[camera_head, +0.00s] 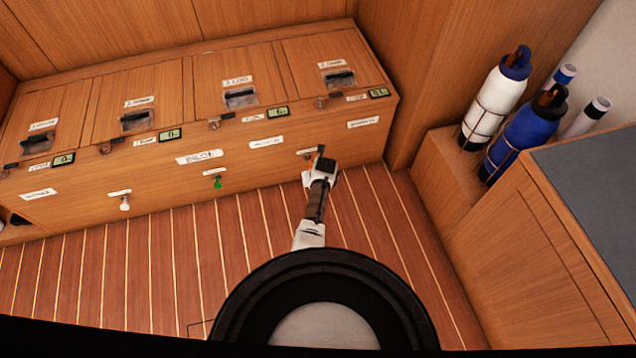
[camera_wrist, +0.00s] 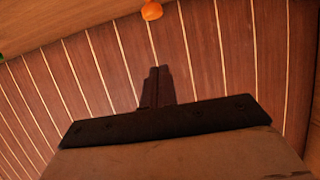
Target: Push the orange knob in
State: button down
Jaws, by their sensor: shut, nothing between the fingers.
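The orange knob (camera_wrist: 151,10) shows at the top edge of the wrist view, on the wooden front panel, partly cut off by the frame. In the head view my gripper (camera_head: 319,158) is close to the right part of the bench front.
The wooden bench (camera_head: 280,155) carries several labelled lids with dark latches. Its front also has a green knob (camera_head: 217,182) and a white knob (camera_head: 125,204). White (camera_head: 497,100) and blue (camera_head: 525,135) bottles stand at the right. The striped floor (camera_head: 160,270) is clear.

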jog(key=w+a+f+b, duration=0.2)
jog(key=w+f+b, duration=0.3)
jog(key=b, duration=0.7)
jog(key=shift+w+f, duration=0.4)
jog(key=shift+w, duration=0.3)
jog(key=w, duration=0.1)
jog(key=w+b, duration=0.1)
jog(key=w, duration=0.1)
jog(key=shift+a, duration=0.4)
jog(key=shift+w, duration=0.15)
jog(key=shift+r, duration=0.1)
